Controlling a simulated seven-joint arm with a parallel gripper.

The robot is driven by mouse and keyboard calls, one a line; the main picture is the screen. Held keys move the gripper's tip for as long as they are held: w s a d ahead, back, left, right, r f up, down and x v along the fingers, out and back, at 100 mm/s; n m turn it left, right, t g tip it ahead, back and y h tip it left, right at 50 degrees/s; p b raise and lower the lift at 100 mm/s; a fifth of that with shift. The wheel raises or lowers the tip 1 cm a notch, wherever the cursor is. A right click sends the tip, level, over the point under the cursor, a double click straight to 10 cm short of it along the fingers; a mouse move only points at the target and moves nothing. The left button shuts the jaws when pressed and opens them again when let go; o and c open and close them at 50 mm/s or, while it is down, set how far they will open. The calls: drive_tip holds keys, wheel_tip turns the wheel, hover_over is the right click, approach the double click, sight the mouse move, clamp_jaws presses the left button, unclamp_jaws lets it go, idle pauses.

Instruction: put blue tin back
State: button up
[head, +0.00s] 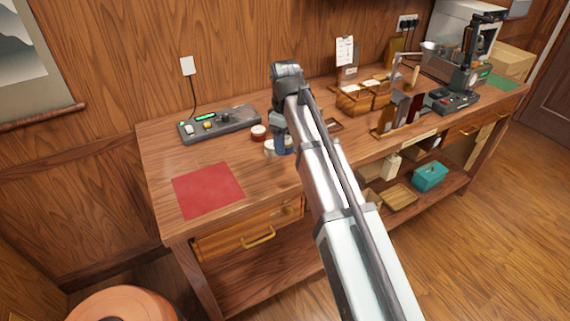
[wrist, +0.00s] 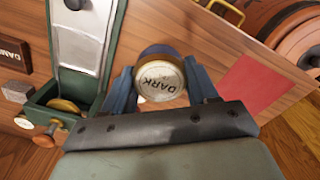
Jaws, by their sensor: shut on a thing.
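The blue tin (wrist: 158,76) is between the two fingers of my gripper (wrist: 160,88) in the wrist view. The gripper is shut on the tin's sides. In the head view my gripper (head: 281,132) is over the middle of the bench, partly hidden by my arm, with the blue tin (head: 284,146) low beneath it. I cannot tell whether the tin touches the bench. A red-lidded tin (head: 259,132) and a pale tin (head: 269,149) stand close by to the left.
A red mat (head: 208,190) lies at the bench's front left. A grey control box (head: 220,124) is behind it. Wooden trays (head: 355,100) and an upright holder (head: 398,118) stand to the right. A green tray-like object (wrist: 88,65) shows left in the wrist view.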

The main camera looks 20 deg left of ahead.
sight(285, 170)
drive_tip(key=shift+f, duration=4)
drive_tip(key=shift+f, duration=0.15)
drive_tip(key=o, duration=1.2)
drive_tip(key=shift+c, duration=0.2)
wheel_tip(285, 170, up, 12)
drive_tip(key=shift+r, duration=0.15)
